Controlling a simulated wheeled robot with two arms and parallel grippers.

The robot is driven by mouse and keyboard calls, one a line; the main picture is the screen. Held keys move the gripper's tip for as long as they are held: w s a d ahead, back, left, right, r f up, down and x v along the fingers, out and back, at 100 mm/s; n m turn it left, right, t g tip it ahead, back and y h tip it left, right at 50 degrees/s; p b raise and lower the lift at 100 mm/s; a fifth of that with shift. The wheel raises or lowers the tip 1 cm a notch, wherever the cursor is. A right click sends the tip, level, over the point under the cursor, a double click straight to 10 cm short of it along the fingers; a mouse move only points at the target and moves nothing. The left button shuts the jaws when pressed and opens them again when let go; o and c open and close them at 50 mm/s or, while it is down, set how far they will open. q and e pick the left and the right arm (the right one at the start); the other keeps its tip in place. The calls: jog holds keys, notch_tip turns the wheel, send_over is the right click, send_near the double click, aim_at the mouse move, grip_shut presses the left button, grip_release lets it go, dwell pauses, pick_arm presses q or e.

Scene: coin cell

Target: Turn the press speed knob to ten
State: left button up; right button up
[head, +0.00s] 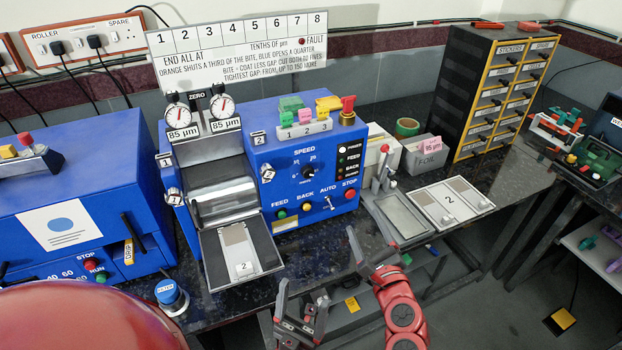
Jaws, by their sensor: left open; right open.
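The blue press (275,205) stands on the dark bench with a black round speed knob (307,172) on its front panel under the word SPEED. My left gripper (303,300) is low in front of the bench, open and empty, below the press. My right gripper (376,246) is open and empty at the bench's front edge, right of and below the knob. Neither gripper touches the knob.
Below the knob are a green feed button (282,214), a yellow back button (306,207), an auto lever (329,202) and a red stop button (350,194). A metal tray (240,255) juts out at the left. A small press stand (400,215) stands right of the panel.

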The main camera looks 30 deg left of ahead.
aim_at(309, 174)
jog(key=s+a+r+g+y, duration=0.2)
jog(key=s+a+y, duration=0.1)
jog(key=a, duration=0.1)
jog(key=p+x, duration=0.1)
jog(key=x, duration=1.4)
jog(key=shift+a+f+p, duration=0.2)
jog(key=shift+a+p, duration=0.15)
jog(key=shift+p, duration=0.05)
jog(key=shift+x, duration=0.85)
jog(key=shift+d, duration=0.15)
jog(key=shift+c, duration=0.2)
grip_shut()
